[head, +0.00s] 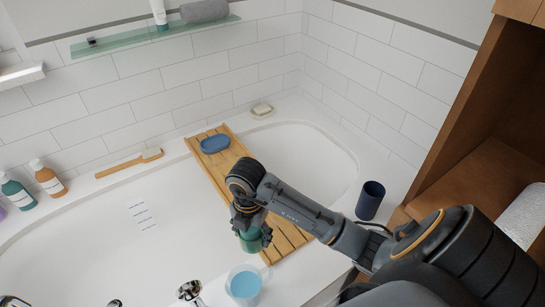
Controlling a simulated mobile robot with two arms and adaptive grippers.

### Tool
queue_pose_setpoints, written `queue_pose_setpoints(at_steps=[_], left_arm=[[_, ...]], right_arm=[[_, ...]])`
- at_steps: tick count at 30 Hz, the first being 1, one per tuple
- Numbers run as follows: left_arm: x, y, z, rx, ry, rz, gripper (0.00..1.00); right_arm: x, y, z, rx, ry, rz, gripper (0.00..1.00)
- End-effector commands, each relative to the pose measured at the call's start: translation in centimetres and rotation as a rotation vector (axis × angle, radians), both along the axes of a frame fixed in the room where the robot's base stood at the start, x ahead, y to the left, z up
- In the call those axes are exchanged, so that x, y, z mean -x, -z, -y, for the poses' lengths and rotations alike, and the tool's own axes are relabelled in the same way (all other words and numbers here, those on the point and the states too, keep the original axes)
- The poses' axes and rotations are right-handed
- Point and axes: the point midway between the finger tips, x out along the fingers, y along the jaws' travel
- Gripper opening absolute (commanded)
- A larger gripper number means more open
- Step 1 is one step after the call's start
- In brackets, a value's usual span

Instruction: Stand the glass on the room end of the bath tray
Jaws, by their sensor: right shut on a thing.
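The wooden slatted bath tray (218,168) lies across the white bath, from the wall side to the near, room side. My right gripper (250,226) points down over the tray's near part and is shut on a green glass (250,243). The glass looks about upright and overlaps the tray's left edge in the picture. I cannot tell whether its base touches the slats. The fingers hide its upper part. My left gripper is not in view.
A blue soap dish (215,144) sits on the tray's far part. A clear jug with blue liquid (244,285) stands close to the glass at the near rim. A dark blue cup (370,200) stands at right, beside a wooden cabinet (480,165). Bottles (47,177) and a brush (128,162) line the left rim.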

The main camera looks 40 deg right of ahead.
Motion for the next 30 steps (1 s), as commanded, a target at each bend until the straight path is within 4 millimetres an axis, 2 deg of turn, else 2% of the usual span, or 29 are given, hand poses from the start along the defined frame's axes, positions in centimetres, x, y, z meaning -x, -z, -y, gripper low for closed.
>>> queue_pose_setpoints(at_steps=[5,15,18,22,30], left_arm=[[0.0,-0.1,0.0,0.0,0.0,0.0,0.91],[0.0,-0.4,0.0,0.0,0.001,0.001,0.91],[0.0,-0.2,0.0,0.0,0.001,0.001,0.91],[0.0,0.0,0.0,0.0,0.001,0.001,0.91],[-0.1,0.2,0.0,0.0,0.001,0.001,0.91]], right_arm=[[-0.3,0.8,1.7,0.001,0.039,-0.003,0.3],[-2.0,4.3,9.4,0.0,0.037,-0.002,0.3],[-2.3,6.5,10.8,0.0,0.035,-0.004,0.3],[-2.7,8.4,12.3,-0.001,0.033,-0.002,0.3],[-3.1,10.4,13.8,-0.001,0.031,0.0,0.3]])
